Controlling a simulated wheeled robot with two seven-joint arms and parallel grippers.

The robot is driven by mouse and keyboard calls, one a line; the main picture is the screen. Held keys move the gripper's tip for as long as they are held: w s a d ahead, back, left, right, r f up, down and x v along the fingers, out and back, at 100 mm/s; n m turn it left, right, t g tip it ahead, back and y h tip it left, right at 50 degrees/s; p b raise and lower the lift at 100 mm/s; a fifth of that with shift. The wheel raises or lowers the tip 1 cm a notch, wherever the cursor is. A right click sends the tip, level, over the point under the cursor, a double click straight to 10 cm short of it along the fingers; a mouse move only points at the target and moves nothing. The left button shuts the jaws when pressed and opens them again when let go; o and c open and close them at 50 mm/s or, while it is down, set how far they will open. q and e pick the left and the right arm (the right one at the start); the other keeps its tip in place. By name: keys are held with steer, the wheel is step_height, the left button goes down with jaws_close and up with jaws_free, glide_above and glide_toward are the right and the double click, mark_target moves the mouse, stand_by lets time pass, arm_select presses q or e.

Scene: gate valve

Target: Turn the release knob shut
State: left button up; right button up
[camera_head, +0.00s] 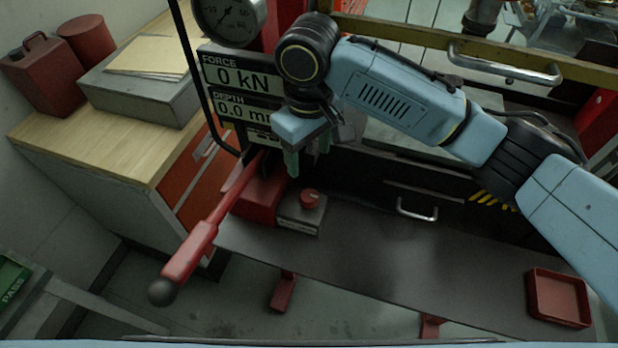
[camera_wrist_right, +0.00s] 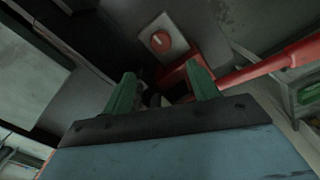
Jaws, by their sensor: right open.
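The release knob (camera_head: 310,198) is a small red round knob on a grey box (camera_head: 302,217) on the dark bench. In the right wrist view the red knob (camera_wrist_right: 161,41) shows beyond the fingertips, with a pale mark across its face. My right gripper (camera_head: 308,160) is open and empty, above and behind the knob in the head view, apart from it. Its two green fingers also show in the right wrist view (camera_wrist_right: 163,82), pointing towards the box. My left gripper is not in view.
A long red lever (camera_head: 208,232) with a dark ball end slopes beside the box. Readout panels (camera_head: 243,80) and a gauge (camera_head: 229,15) stand behind. A red tray (camera_head: 558,297) lies at the bench's right end. The middle of the bench (camera_head: 400,255) is clear.

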glide_above(309, 195)
step_height(309, 195, down, 5)
steer(key=shift+s+f+p, duration=0.1)
steer(key=shift+f+p, duration=0.1)
steer(key=shift+p, duration=0.1)
step_height(309, 195, down, 6)
steer(key=shift+f, duration=0.3)
steer(key=c, duration=1)
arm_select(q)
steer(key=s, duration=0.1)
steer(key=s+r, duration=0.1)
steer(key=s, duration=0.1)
